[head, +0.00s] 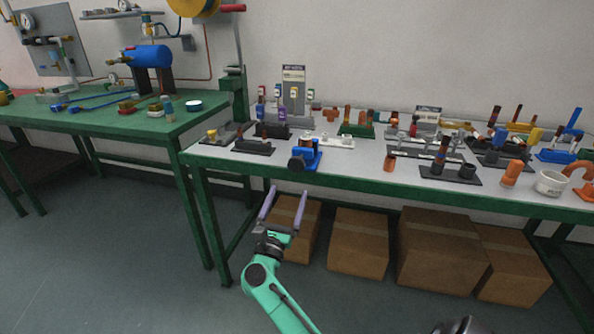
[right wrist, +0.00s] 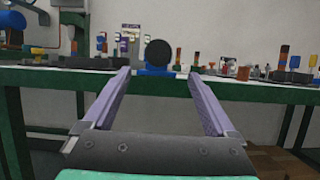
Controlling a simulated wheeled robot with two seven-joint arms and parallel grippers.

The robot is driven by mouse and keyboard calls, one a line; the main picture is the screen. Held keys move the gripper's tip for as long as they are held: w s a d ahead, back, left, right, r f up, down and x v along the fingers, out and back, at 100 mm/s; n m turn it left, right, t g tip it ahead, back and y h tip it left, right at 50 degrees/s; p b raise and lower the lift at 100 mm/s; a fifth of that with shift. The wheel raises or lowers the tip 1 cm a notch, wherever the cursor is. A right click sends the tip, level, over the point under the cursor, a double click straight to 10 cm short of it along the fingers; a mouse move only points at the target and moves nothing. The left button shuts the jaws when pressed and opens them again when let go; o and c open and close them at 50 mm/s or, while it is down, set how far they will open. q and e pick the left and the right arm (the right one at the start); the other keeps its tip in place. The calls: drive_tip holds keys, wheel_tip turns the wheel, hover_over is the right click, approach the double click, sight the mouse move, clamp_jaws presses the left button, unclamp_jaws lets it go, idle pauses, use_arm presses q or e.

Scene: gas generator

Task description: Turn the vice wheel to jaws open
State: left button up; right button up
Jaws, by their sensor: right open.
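The blue vice (head: 308,155) stands at the front edge of the grey-topped bench, near its left end. Its dark round wheel (head: 297,163) faces out over the edge. In the right wrist view the black wheel (right wrist: 158,54) shows nearly face-on, with the blue vice base (right wrist: 157,72) below it. My right gripper (head: 287,190) is open and empty, in front of and below the bench edge, apart from the wheel. In the right wrist view its two purple fingers (right wrist: 160,78) lie either side of the wheel in the picture. The jaw opening is too small to judge. My left gripper is not in view.
The bench (head: 350,172) has a green front rail. Fittings and black stands (head: 255,146) stand left of and behind the vice. An orange-brown cylinder (head: 389,161) stands to its right. Cardboard boxes (head: 357,240) sit under the bench. The floor in front is free.

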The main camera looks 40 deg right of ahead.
sight(296, 168)
drive_tip(key=p+x, duration=0.1)
drive_tip(key=x, duration=1)
drive_tip(key=shift+w, duration=0.15)
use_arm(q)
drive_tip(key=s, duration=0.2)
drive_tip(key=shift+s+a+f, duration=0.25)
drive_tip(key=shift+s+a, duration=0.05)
use_arm(e)
drive_tip(key=shift+a, duration=0.1)
drive_tip(key=c, duration=1.4)
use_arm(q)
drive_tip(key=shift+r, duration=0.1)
use_arm(e)
drive_tip(key=shift+o, duration=0.2)
drive_tip(key=shift+n, duration=0.3)
